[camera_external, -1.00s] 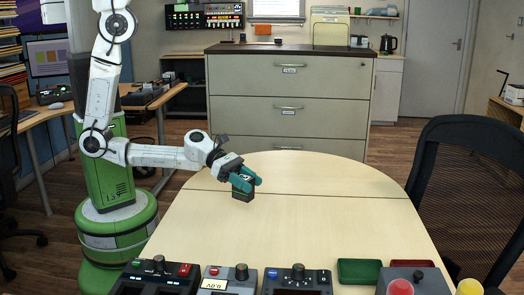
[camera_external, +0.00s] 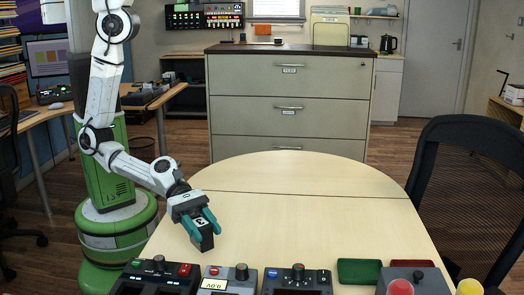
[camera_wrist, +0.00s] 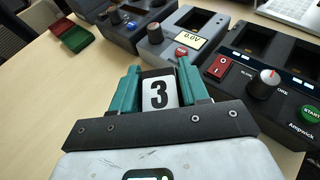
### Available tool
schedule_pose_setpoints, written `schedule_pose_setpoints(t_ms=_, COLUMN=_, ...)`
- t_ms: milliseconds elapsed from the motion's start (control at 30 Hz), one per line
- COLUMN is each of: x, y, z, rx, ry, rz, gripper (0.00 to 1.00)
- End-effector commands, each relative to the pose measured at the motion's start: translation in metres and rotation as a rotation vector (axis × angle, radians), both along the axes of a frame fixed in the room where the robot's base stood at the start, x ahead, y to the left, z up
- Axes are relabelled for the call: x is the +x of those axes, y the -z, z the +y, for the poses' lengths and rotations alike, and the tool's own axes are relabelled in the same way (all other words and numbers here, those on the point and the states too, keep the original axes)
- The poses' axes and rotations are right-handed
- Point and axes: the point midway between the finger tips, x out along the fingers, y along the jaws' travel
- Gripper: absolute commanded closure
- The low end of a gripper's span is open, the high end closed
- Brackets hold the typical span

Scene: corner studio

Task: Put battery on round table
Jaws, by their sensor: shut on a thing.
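The battery (camera_external: 203,239) is a small dark block with a white label. My gripper (camera_external: 200,222) has teal fingers and is shut on the battery, one finger on each side. In the wrist view my gripper (camera_wrist: 160,88) also shows both fingers against it. The battery is over the left front part of the round table (camera_external: 300,222), which has a pale wood top. I cannot tell whether it touches the top.
Control boxes line the table's front edge: one with a red switch (camera_external: 158,278), one with a "0.0V" display (camera_external: 228,281), and a dark one (camera_external: 297,281). A green tray (camera_external: 359,271) and a box with a red button (camera_external: 415,281) lie right. The table's middle and back are clear.

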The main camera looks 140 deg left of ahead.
Motion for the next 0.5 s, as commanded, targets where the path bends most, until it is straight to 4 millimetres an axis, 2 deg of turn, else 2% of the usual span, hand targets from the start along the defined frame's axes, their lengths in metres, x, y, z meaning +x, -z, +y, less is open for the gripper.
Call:
schedule_pose_setpoints(t_ms=200, x=0.000, y=-0.001, z=0.001, rx=0.000, ry=-0.001, rz=-0.002, gripper=1.00)
schedule_pose_setpoints(t_ms=300, x=-0.001, y=-0.001, z=0.007, rx=0.001, ry=-0.010, rz=-0.002, gripper=1.00)
schedule_pose_setpoints(t_ms=367, x=-0.002, y=-0.001, z=0.018, rx=0.000, ry=-0.024, rz=-0.001, gripper=1.00)
schedule_pose_setpoints(t_ms=467, x=-0.008, y=-0.001, z=0.048, rx=-0.001, ry=-0.064, rz=0.001, gripper=1.00)
schedule_pose_setpoints(t_ms=500, x=-0.012, y=-0.001, z=0.064, rx=-0.002, ry=-0.084, rz=0.003, gripper=1.00)
